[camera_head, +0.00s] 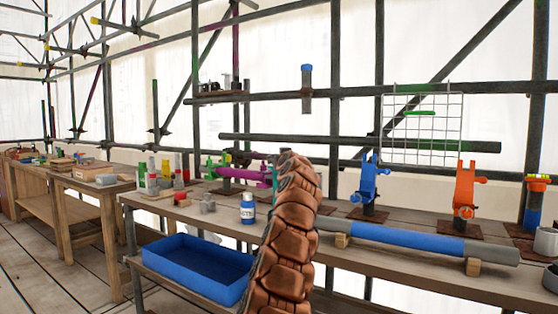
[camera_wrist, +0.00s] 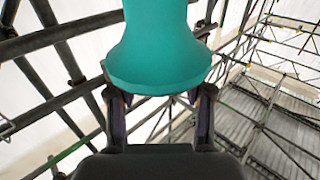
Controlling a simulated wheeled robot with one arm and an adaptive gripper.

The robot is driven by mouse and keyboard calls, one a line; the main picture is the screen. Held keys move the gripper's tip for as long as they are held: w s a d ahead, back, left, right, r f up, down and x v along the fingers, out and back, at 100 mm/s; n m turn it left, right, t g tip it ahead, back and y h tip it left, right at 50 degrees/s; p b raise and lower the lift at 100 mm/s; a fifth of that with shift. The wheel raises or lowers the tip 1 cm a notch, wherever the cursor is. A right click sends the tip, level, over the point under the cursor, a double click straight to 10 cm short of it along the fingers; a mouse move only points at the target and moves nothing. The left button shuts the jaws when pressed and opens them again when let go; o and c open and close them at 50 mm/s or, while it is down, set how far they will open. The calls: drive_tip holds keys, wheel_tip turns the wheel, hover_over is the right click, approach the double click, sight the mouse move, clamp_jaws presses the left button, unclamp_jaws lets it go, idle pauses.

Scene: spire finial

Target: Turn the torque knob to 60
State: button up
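I cannot make out a torque knob or a numbered scale in either view. In the wrist view, my gripper (camera_wrist: 160,95) has two dark fingers standing apart. A smooth teal, bell-shaped thing (camera_wrist: 160,55) fills the space between and above them and hides the fingertips. I cannot tell whether the fingers touch it. My gripper does not show clearly in the head view. A copper-coloured, scaled column (camera_head: 285,240) rises in the foreground there and hides part of the bench.
A wooden bench (camera_head: 400,268) holds a blue-and-grey tube (camera_head: 410,238), a blue clamp (camera_head: 368,183), an orange clamp (camera_head: 465,190) and a blue bottle (camera_head: 248,210). A blue tray (camera_head: 160,262) sits lower left. Scaffold poles and a wire grid (camera_head: 440,125) stand behind. Floor at left is open.

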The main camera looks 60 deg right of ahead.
drive_tip(key=shift+o, duration=0.2)
drive_tip(key=shift+s+a+r, duration=0.2)
drive_tip(key=shift+s+a, duration=0.05)
drive_tip(key=shift+s, duration=0.25)
drive_tip(key=shift+s+a, duration=0.35)
drive_tip(key=shift+s, duration=0.05)
drive_tip(key=shift+s+a+f, duration=0.15)
drive_tip(key=shift+a, duration=0.4)
drive_tip(key=shift+s+a+f, duration=0.1)
drive_tip(key=shift+s, duration=0.4)
drive_tip(key=v, duration=0.8)
drive_tip(key=shift+a, duration=0.1)
